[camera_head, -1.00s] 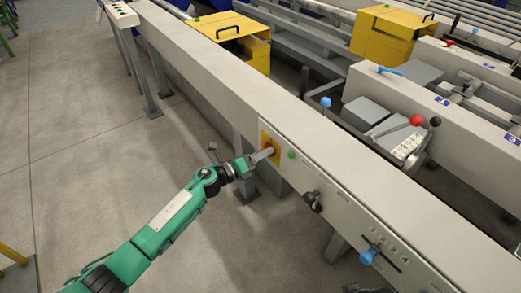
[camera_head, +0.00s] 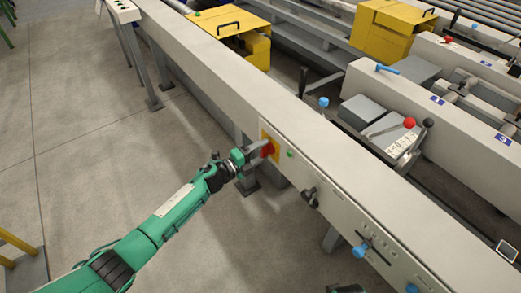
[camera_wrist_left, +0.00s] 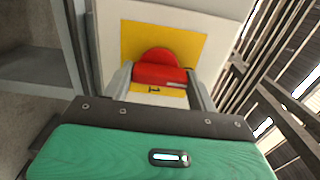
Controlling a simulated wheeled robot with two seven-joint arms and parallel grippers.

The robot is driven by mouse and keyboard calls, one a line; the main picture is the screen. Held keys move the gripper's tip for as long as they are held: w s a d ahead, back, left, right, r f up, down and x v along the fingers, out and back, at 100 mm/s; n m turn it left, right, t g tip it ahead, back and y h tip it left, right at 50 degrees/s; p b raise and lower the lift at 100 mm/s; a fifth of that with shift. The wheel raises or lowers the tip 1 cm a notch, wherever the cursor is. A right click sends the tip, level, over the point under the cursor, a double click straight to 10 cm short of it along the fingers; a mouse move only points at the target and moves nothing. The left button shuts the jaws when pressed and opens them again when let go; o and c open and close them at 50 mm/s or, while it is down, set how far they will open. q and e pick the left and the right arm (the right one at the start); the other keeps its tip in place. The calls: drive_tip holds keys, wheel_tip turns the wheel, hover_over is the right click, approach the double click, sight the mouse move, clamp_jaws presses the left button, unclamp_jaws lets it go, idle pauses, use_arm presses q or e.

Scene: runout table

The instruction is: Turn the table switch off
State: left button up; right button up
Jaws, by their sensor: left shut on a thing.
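The table switch (camera_head: 267,149) is a red knob on a yellow plate (camera_head: 263,135), set in the side of the long grey table. In the left wrist view the red knob (camera_wrist_left: 160,70) sits in the middle of the yellow plate (camera_wrist_left: 190,45), with a mark like a "1" lying sideways below it. My left gripper (camera_head: 259,150) is at the plate, its fingers on both sides of the knob and shut on it. The fingers also show in the left wrist view (camera_wrist_left: 160,82). My right gripper cannot be made out.
A green button (camera_head: 290,154) is just right of the plate. Farther along the panel are a black knob (camera_head: 309,197) and a blue knob (camera_head: 361,250). A lever with a red ball (camera_head: 409,123) stands behind the table. Open floor (camera_head: 100,160) lies to the left.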

drive_tip(key=shift+f, duration=0.3)
use_arm(q)
drive_tip(key=o, duration=1)
drive_tip(key=shift+a, duration=0.1)
drive_tip(key=v, duration=1.3)
drive_tip(key=shift+s+a, duration=0.25)
drive_tip(key=shift+a, duration=0.05)
use_arm(e)
drive_tip(key=shift+w+r, duration=0.1)
drive_tip(key=shift+r, duration=0.1)
drive_tip(key=shift+f, duration=0.1)
